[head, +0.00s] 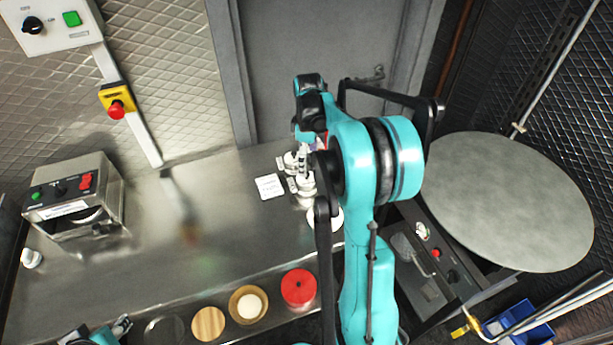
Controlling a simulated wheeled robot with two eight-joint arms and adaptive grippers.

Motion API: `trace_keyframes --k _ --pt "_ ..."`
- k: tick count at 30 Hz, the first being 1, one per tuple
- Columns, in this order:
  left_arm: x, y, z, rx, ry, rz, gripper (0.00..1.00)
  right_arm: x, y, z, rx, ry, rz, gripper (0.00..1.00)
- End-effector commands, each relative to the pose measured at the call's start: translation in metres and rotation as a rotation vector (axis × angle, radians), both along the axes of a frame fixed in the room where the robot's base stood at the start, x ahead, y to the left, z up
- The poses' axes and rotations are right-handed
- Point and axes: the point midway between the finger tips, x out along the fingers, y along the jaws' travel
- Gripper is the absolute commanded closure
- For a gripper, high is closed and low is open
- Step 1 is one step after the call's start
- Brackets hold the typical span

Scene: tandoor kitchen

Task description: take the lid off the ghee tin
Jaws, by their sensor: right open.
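My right gripper (303,163) is open and points down among small white lidded containers near the back of the steel counter. One white container (290,163) is just left of its fingers and another (306,187) is just below them in the picture. I cannot tell whether the fingers touch either. A red round tin or lid (299,288) sits at the counter's front edge. No readable label shows which one is the ghee tin. My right arm hides the counter to the right of the containers. My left gripper (121,327) is at the bottom left edge, its jaws unclear.
A white square card (269,186) lies left of the containers; a white round item (325,218) is partly behind my arm. A wooden disc (208,324) and a bowl (248,304) line the front edge. A switch box (72,196) stands left. The counter's middle is clear.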

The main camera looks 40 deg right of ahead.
Motion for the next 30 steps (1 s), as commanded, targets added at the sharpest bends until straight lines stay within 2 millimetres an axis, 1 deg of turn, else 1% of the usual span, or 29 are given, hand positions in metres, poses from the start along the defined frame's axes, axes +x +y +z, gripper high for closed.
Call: trace_keyframes --k 1,5,8,13,16,21,22,23,24,27,30 --pt "0.0 0.0 -0.004 0.0 0.0 0.0 0.6 0.0 0.0 -0.009 0.0 0.0 0.0 0.12" --pt "0.0 0.0 -0.007 0.0 0.0 0.0 0.6 0.0 0.002 -0.019 -0.001 -0.001 -0.001 0.12" --pt "0.0 0.0 -0.012 0.0 0.0 0.0 0.6 0.001 0.004 -0.032 0.0 -0.001 -0.001 0.12" --pt "0.0 0.0 -0.022 0.0 0.0 0.0 0.6 0.001 0.006 -0.059 -0.001 -0.002 -0.002 0.12" --pt "0.0 0.0 -0.022 0.0 0.0 0.0 0.6 0.001 0.006 -0.065 -0.001 -0.002 -0.002 0.12" --pt "0.0 0.0 -0.021 0.0 0.0 0.0 0.6 0.001 0.006 -0.063 -0.001 -0.002 -0.002 0.12" --pt "0.0 0.0 -0.021 0.0 0.0 0.0 0.6 0.001 0.006 -0.063 -0.001 -0.002 -0.002 0.17" --pt "0.0 0.0 -0.021 0.0 0.0 0.0 0.6 0.001 0.006 -0.063 -0.001 -0.002 -0.002 0.25" --pt "0.0 0.0 -0.021 0.0 0.0 0.0 0.6 0.001 0.006 -0.063 -0.001 -0.002 -0.002 0.35" --pt "0.0 0.0 -0.021 0.0 0.0 0.0 0.6 0.001 0.006 -0.063 -0.001 -0.002 -0.002 0.61" --pt "0.0 0.0 -0.021 0.0 0.0 0.0 0.6 0.001 0.006 -0.064 -0.001 -0.002 -0.002 0.66"
